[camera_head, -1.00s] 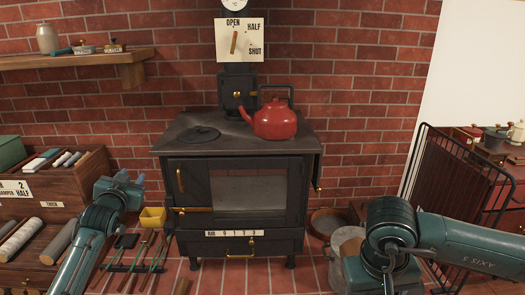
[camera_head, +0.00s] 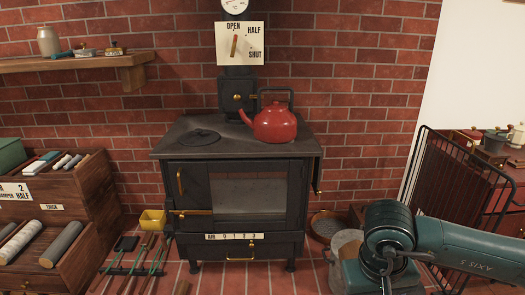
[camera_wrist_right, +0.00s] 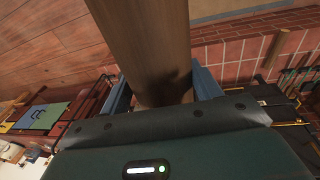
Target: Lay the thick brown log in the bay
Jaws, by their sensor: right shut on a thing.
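In the right wrist view a thick brown log (camera_wrist_right: 145,40) stands between the two blue fingers of my right gripper (camera_wrist_right: 163,92), which is shut on it. The log runs up out of the picture. In the head view my right arm shows at the lower right, but its gripper and the log cannot be made out there. My left gripper is out of view. A wooden rack (camera_head: 92,183) with a "THICK" label stands at the left, its lower bay holding pale and grey logs (camera_head: 60,245). I cannot tell which bay is meant.
A black stove (camera_head: 237,145) with a shut glass door and red kettle (camera_head: 273,122) stands in the middle. A yellow box (camera_head: 152,219) and fire tools (camera_head: 140,258) are left of it. A metal bucket (camera_head: 345,243) and black wire guard (camera_head: 425,165) are at the right.

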